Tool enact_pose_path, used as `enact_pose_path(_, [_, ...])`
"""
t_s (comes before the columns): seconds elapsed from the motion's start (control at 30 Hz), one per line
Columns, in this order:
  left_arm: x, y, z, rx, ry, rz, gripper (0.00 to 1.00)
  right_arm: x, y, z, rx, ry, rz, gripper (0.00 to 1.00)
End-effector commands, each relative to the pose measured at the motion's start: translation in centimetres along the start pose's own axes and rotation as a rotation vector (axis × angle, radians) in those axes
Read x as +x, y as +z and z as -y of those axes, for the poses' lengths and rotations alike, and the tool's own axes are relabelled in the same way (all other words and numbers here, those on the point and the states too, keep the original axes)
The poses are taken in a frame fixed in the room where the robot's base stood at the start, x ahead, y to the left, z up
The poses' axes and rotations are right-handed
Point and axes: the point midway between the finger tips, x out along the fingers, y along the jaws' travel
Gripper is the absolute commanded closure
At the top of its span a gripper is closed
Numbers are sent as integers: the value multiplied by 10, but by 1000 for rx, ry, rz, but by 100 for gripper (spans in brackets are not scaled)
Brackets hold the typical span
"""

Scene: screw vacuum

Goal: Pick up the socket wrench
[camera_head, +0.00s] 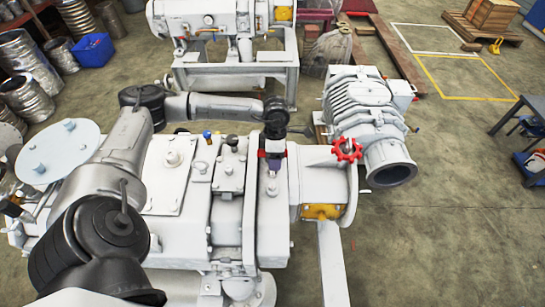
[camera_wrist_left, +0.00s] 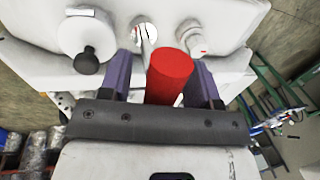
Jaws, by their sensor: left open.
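My left gripper (camera_head: 272,163) hangs over the white vacuum machine (camera_head: 175,180), near its right end in the head view. In the left wrist view the two purple fingers of the left gripper (camera_wrist_left: 160,66) stand apart and open. A red cylindrical piece (camera_wrist_left: 171,68) shows between the fingers, with a gap to the left finger and close to the right one. It looks like the handle of the socket wrench, but the rest of it is hidden. No whole wrench shows clearly in the head view. My right gripper is not in view.
A red handwheel (camera_head: 347,150) sits right of the left gripper. A ribbed grey pump (camera_head: 362,105) stands behind it. Another white machine (camera_head: 225,20) is at the back. A blue bin (camera_head: 93,50) is at the back left. Open floor lies to the right.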

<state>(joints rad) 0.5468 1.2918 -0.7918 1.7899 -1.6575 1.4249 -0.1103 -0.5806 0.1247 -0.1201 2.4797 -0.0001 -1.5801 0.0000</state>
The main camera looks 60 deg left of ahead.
Motion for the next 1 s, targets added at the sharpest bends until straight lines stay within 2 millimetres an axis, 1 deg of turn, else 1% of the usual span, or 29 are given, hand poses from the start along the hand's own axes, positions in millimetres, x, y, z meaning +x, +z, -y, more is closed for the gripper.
enact_pose_path(0.03, [0,0,0,0,0,0,44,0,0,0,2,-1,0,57])
enact_pose_path(0.07, [0,0,0,0,0,0,47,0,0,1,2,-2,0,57])
enact_pose_path(0.6, [0,0,0,0,-2,0,99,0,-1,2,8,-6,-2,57])
enact_pose_path(0.63, [0,0,0,0,-2,0,100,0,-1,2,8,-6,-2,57])
enact_pose_path(1.0, [0,0,1,1,-4,-1,100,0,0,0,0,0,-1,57])
